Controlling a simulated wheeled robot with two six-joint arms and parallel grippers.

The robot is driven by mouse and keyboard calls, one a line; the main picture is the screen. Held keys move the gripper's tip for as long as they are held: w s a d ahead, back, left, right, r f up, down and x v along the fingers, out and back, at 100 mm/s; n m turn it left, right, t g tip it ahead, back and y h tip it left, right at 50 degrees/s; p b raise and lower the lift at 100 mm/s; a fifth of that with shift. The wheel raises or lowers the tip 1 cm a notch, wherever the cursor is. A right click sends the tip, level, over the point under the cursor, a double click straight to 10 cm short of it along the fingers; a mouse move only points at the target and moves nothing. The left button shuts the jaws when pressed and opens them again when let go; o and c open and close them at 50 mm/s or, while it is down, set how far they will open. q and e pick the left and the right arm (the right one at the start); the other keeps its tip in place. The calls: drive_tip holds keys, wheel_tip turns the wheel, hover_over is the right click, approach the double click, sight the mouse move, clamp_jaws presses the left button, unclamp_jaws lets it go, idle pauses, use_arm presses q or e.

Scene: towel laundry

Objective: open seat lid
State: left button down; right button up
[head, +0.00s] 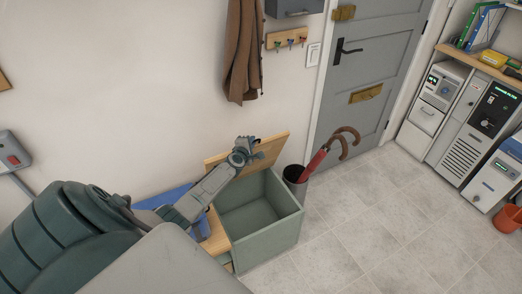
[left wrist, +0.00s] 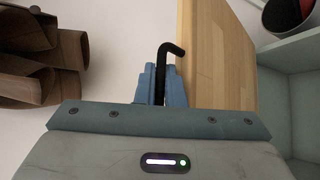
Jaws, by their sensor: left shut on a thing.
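The seat box (head: 290,228) is a pale green bench box with an open, empty-looking inside. Its wooden seat lid (head: 270,150) is raised at the back, standing up near the wall. The lid also shows in the left wrist view (left wrist: 215,60), with the box's green wall (left wrist: 290,55) to its right. My left gripper (head: 243,152) is at the lid, in front of its upper part. In the left wrist view its blue fingers (left wrist: 160,85) are shut on a black bent handle (left wrist: 164,62) at the lid's edge. My right gripper is not in view.
An umbrella bin (head: 293,185) with umbrellas stands right of the box, before a grey door (head: 375,75). A brown coat (head: 243,55) hangs above. A blue thing (head: 170,197) lies left of the box.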

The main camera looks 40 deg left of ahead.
use_arm(q)
drive_tip(key=w+a+r+b, duration=0.2)
drive_tip(key=w+a+r, duration=0.1)
drive_tip(key=a, duration=0.7)
drive_tip(key=shift+w+n+g+h+b, duration=0.35)
drive_tip(key=shift+w+n+g+h, duration=0.05)
drive_tip(key=shift+w, duration=0.25)
drive_tip(key=shift+a+r, duration=0.1)
drive_tip(key=c, duration=1.8)
unclamp_jaws()
